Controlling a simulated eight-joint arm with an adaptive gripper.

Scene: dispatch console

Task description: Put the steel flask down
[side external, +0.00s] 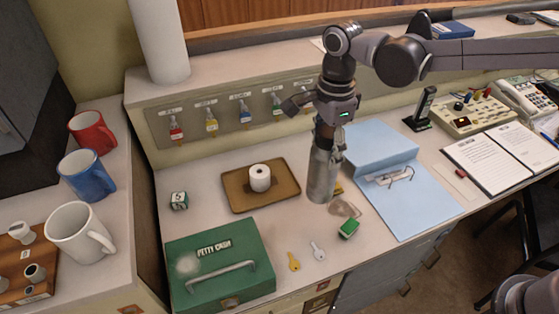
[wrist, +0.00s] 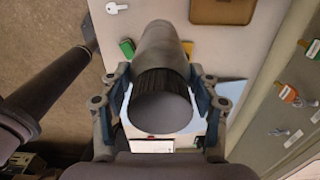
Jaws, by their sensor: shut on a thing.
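The steel flask (side external: 321,173) is a grey cylinder with a dark band near its top. My gripper (side external: 328,129) is shut around its upper part and holds it upright. In the side external view its base is near the desk top, left of the blue folder; I cannot tell whether it touches. In the wrist view the flask (wrist: 164,75) fills the middle, between the two fingers of my gripper (wrist: 163,95). The desk directly behind the flask is hidden.
A brown tray (side external: 238,200) with a white roll, a green cash box (side external: 225,285) and an open blue folder (side external: 400,207) surround the spot. Bare desk shows between tray and flask.

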